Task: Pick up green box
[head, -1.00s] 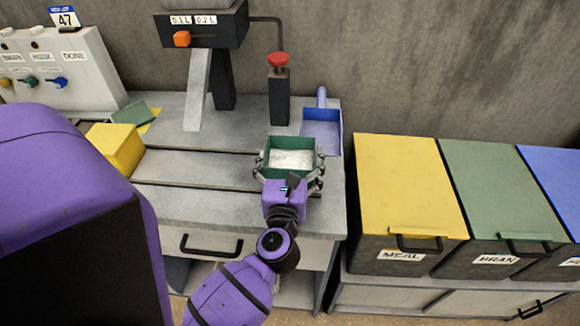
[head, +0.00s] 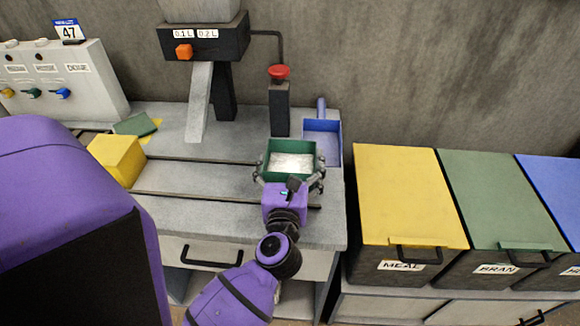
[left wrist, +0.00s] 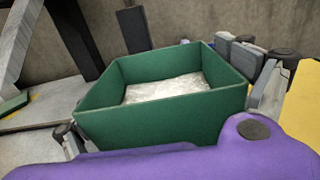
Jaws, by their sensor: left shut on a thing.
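The green box (head: 276,181) is an open-topped container holding pale, whitish grain. My right gripper is not in view.
A blue scoop-like tray (head: 322,152) stands close behind the box on the right. A post with a red knob (head: 279,71) and a dispenser (head: 203,42) rise behind. A yellow box (head: 118,160) sits left. Lidded bins, including a yellow-topped one (head: 405,195), stand right.

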